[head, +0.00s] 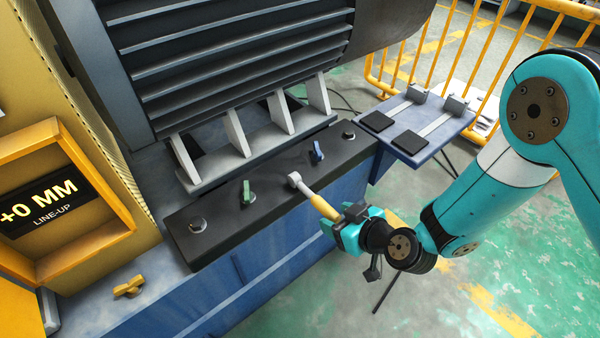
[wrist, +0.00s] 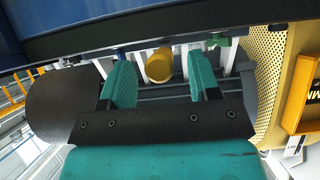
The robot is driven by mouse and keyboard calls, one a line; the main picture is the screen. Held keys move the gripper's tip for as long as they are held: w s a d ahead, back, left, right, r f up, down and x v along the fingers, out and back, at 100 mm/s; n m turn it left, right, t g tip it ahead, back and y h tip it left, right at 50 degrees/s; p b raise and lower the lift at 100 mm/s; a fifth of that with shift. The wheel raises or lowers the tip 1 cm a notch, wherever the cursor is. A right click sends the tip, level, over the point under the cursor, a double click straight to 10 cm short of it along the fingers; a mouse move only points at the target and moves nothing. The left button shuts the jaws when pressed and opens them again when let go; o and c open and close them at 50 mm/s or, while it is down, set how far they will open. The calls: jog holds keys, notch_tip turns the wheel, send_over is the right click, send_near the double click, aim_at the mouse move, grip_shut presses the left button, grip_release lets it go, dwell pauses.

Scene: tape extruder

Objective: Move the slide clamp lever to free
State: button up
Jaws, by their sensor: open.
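The clamp lever, with a yellow handle (head: 323,207) and a grey hub, sticks out from the dark rail (head: 222,214) toward my arm. I take it to be the slide clamp lever; no label on it is readable. My gripper (head: 347,224) is at the free end of the handle. In the wrist view, the round yellow handle end (wrist: 160,66) shows between the two teal fingers of my gripper (wrist: 160,80). The fingers are open, with gaps on both sides of the handle. The lever's hub is hidden in the wrist view.
A green knob (head: 248,193) and a blue knob (head: 317,152) flank the lever on the rail. A yellow panel (head: 72,200) reads "+0 MM LINE-UP". A yellow wing-shaped handle (head: 129,287) is below it. A blue side shelf (head: 440,128) and railing stand at right.

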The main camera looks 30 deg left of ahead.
jog(key=b+v, duration=0.2)
jog(key=v, duration=0.3)
jog(key=shift+d, duration=0.2)
jog(key=shift+s+d+r, duration=0.25)
jog(key=shift+d+r, duration=0.15)
